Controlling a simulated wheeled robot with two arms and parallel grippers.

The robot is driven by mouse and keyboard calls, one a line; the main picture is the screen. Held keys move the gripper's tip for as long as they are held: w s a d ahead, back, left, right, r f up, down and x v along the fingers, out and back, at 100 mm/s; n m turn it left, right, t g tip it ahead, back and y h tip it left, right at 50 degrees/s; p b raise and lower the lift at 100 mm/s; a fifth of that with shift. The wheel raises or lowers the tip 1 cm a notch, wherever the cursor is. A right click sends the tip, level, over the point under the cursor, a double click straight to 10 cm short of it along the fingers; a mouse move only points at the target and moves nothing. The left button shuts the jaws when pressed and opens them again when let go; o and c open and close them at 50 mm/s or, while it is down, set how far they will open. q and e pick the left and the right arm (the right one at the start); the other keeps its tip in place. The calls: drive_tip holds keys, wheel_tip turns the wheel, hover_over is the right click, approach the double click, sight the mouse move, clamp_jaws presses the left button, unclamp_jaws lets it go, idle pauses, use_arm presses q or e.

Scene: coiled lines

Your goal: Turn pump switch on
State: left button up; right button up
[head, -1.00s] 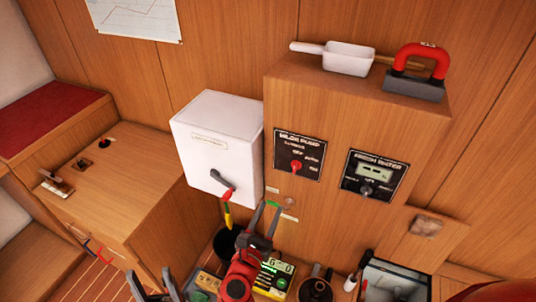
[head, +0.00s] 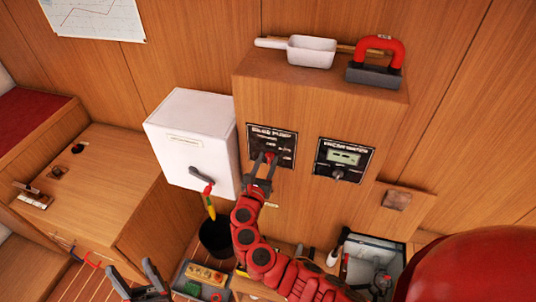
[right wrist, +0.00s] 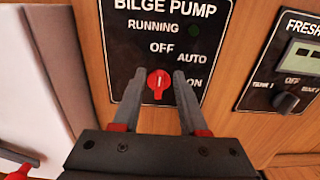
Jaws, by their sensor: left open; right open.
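The black bilge pump panel (head: 286,140) is on the wooden cabinet front. In the head view, my right gripper (head: 262,166) partly covers the panel's lower left. My left gripper (head: 131,270) is open and empty, low at the left, away from the panel.
The fresh water panel (head: 343,159) is right of the pump panel. A white box (head: 190,135) with a lever (head: 201,174) stands close on the left. A scoop (head: 312,51) and a red-handled tool (head: 380,60) lie on the cabinet top. A dark bucket (head: 216,238) is below.

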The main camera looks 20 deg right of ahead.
drive_tip(key=shift+w+d, duration=0.4)
drive_tip(key=shift+w, duration=0.15)
clamp_jaws()
